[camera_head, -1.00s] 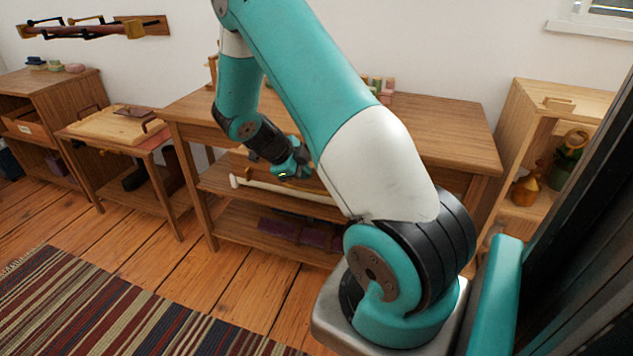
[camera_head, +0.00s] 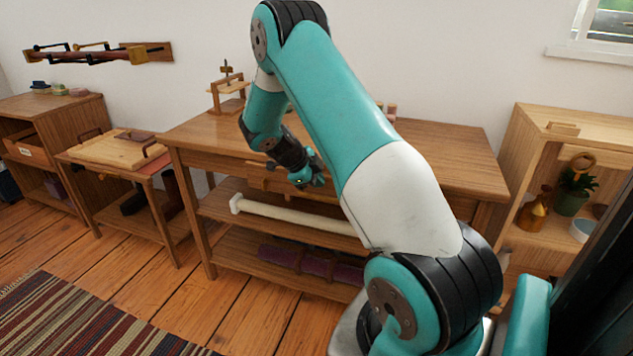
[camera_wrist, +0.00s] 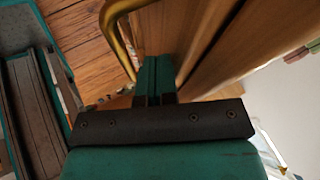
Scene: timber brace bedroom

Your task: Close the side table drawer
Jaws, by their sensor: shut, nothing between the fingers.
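The wooden side table (camera_head: 440,160) stands in the middle of the head view, partly hidden by my arm. Its drawer front (camera_head: 262,178) shows under the top, beside my gripper; how far the drawer is out cannot be told. My gripper (camera_head: 310,182) is shut and empty in front of it. In the wrist view, the shut fingers (camera_wrist: 155,75) point along a wooden face (camera_wrist: 190,35). A curved brass handle (camera_wrist: 115,30) lies close to the fingertips; whether they touch it is unclear.
A lower shelf holds a long pale roll (camera_head: 300,218); a dark red bundle (camera_head: 310,262) lies below. A small table with a wooden tray (camera_head: 118,155) stands left. A pale shelf unit with plants (camera_head: 572,190) stands right. Open floor and a striped rug (camera_head: 80,320) lie in front.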

